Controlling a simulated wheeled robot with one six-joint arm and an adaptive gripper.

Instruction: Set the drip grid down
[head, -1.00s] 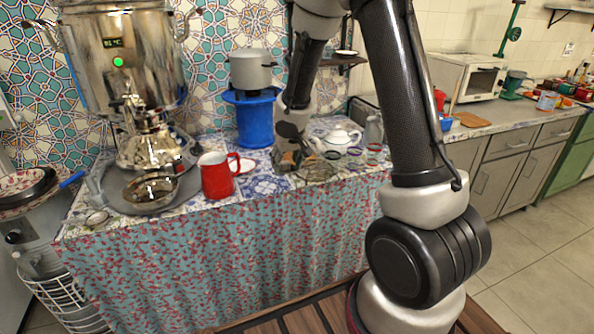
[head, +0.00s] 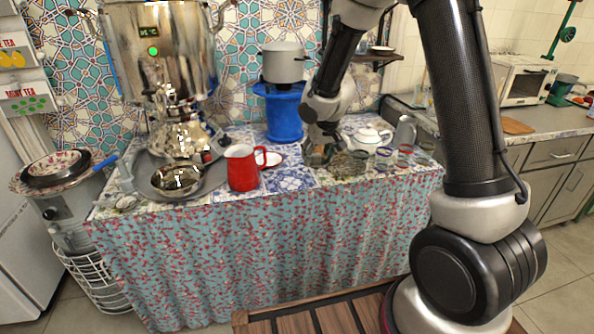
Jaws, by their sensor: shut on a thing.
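My gripper (head: 320,146) is low over the right half of the cloth-covered table (head: 270,240), pointing down. It is shut on the drip grid, which is small and mostly hidden by the jaws and the clutter behind them. I cannot tell whether the grid touches the table. The silver samovar (head: 160,50) stands at the table's left, with a round grey tray (head: 214,178) and a metal bowl (head: 177,180) below its tap.
A red jug (head: 243,168) stands between tray and gripper. A blue stand (head: 285,115) with a grey pot (head: 284,62) is behind. A white teapot (head: 368,138) and several glasses (head: 384,156) crowd the right. Patterned tabletop (head: 290,180) lies bare right of the jug.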

